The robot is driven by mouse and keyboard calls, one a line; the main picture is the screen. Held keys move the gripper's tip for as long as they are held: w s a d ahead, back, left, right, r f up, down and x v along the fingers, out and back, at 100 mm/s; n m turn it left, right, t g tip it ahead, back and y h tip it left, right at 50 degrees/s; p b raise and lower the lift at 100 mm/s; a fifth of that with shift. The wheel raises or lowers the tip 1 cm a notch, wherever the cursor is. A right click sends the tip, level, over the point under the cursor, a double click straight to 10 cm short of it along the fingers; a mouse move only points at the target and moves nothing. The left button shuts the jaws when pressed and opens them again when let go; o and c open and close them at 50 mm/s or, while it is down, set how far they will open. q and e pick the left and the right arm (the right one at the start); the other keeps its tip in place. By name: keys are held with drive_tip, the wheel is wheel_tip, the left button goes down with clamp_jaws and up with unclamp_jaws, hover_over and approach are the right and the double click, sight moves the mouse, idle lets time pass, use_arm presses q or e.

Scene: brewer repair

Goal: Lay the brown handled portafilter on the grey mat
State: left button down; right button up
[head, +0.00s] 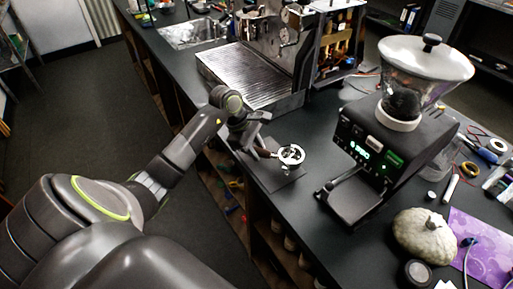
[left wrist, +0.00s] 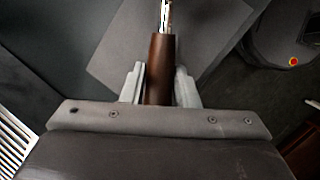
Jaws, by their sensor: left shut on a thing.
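The portafilter (head: 291,154) has a round metal head and a brown handle (left wrist: 160,62). My left gripper (head: 257,146) is shut on the brown handle; the left wrist view shows the handle between its two fingers (left wrist: 160,88). The grey mat (head: 277,175) lies on the dark counter under the portafilter, and it also shows in the left wrist view (left wrist: 112,66). The portafilter head is over the mat in the head view; I cannot tell whether it touches it. The right gripper is not in view.
An espresso machine (head: 272,60) with a ribbed drip tray stands behind the mat. A coffee grinder (head: 378,140) stands to the right. A pale pumpkin (head: 424,234), a purple sheet (head: 482,240) and tools lie at the right. The counter's front edge runs close beside the mat.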

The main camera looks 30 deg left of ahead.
use_arm(q)
drive_tip(key=shift+f, duration=0.1)
idle(0.6)
drive_tip(key=shift+f+b, duration=0.45)
drive_tip(key=shift+b, duration=0.35)
drive_tip(key=c, duration=1.1)
unclamp_jaws()
drive_tip(key=shift+o, duration=0.3)
drive_tip(key=shift+f, duration=0.1)
drive_tip(key=b+v, duration=0.4)
drive_tip(key=v, duration=1.3)
drive_tip(key=shift+r, duration=0.3)
